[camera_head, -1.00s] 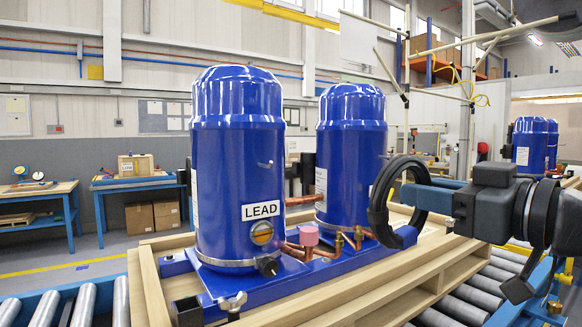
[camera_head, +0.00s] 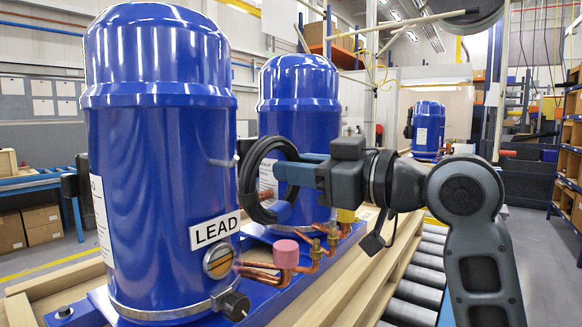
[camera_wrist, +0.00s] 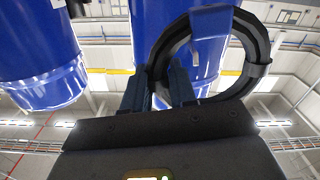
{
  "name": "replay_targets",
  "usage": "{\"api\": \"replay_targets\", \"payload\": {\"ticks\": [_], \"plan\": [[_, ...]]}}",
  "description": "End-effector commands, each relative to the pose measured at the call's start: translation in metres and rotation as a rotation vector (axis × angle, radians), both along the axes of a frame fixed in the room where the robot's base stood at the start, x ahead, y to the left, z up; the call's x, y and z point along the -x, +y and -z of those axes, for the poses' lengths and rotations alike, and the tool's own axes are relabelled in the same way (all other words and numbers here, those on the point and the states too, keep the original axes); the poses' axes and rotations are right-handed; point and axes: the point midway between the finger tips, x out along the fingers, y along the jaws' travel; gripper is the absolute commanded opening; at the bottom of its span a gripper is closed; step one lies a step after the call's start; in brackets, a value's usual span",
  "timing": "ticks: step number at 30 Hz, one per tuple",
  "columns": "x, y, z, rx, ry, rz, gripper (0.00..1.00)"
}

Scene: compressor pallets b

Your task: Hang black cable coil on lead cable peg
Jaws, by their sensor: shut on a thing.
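The black cable coil (camera_head: 247,184) hangs upright as a ring in the jaws of my gripper (camera_head: 286,170), in front of the rear compressor in the head view. My gripper is shut on the coil's near side. In the wrist view the coil (camera_wrist: 262,72) loops away from the fingers (camera_wrist: 160,90). The lead compressor (camera_head: 160,150) is a blue cylinder with a white LEAD label (camera_head: 215,230).
The second blue compressor (camera_head: 298,90) stands behind the coil. Copper pipes with a pink cap (camera_head: 286,253) lie below it. The wooden pallet (camera_head: 375,290) and rollers (camera_head: 425,270) are at the right. A black round thing (camera_head: 468,15) hangs at the top right.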

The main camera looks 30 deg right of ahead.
Motion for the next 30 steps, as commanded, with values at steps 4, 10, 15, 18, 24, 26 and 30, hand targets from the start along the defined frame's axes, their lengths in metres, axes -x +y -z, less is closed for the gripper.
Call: {"api": "replay_targets", "payload": {"ticks": [4,10,15,18,24,26,30], "plan": [[-0.007,0.004,0.000,0.000,0.000,-0.002,0.00],[-0.017,0.008,0.001,0.000,-0.001,-0.002,0.00],[-0.026,0.011,0.003,0.000,0.001,-0.001,0.00],[-0.030,0.013,0.003,-0.001,0.001,-0.002,0.00],[-0.041,0.017,0.004,0.001,0.001,-0.002,0.00],[-0.043,0.019,0.004,0.000,0.000,-0.001,0.00],[-0.050,0.021,0.005,-0.001,0.001,-0.002,0.00]]}}
